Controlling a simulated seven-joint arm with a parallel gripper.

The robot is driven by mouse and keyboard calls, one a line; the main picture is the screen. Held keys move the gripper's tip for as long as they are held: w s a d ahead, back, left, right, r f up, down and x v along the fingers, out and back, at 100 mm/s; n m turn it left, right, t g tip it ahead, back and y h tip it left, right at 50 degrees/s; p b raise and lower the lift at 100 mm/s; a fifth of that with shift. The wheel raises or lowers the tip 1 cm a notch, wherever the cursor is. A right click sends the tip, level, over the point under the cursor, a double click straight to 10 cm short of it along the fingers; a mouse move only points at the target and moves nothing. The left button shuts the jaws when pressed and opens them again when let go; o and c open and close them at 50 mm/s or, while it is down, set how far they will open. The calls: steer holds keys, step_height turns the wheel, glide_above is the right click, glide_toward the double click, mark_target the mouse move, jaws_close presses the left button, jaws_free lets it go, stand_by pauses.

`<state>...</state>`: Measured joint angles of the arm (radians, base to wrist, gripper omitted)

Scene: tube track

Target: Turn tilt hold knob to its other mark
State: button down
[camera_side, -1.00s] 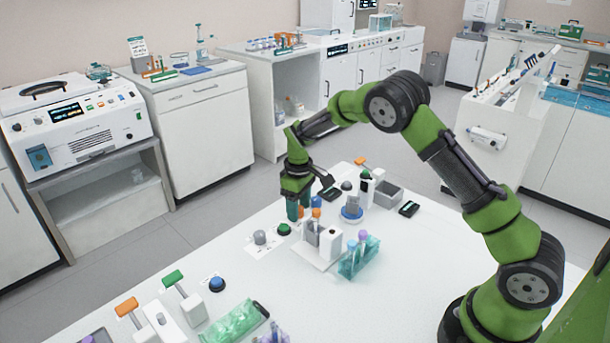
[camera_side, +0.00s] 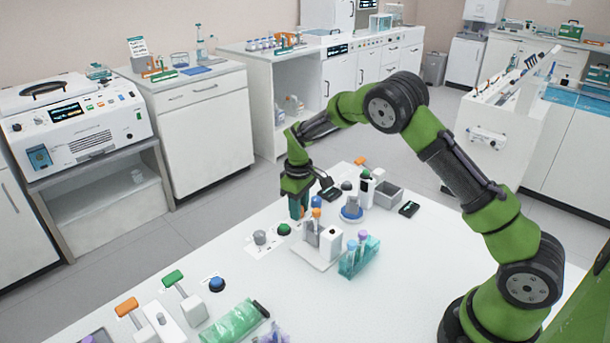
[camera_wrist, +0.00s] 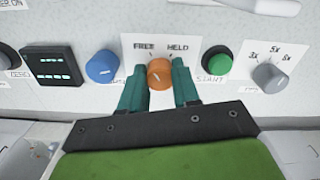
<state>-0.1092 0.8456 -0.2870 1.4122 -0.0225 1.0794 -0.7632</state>
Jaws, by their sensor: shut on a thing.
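The tilt hold knob is an orange round knob (camera_wrist: 160,74) in front of a white label marked FREE and HELD in the wrist view. My gripper (camera_wrist: 158,78) has one teal finger on each side of the knob and is shut on it. Which mark the knob points at is not clear to me. In the side view my gripper (camera_side: 299,212) points down at the far edge of the white table, and its fingers hide most of the knob.
A blue knob (camera_wrist: 102,67) sits close to the left, and a green button (camera_wrist: 217,63) close to the right. A grey dial (camera_wrist: 268,77) stands farther right, a black display (camera_wrist: 52,66) farther left. A tube rack (camera_side: 358,256) stands on the near side.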

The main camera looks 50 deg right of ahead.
steer(key=m, duration=1.3)
steer(key=shift+a+r+m, duration=0.1)
steer(key=shift+m, duration=0.2)
stand_by(0.5)
steer(key=c, duration=0.8)
jaws_free()
step_height(320, 180, up, 17)
steer(key=shift+f, duration=0.1)
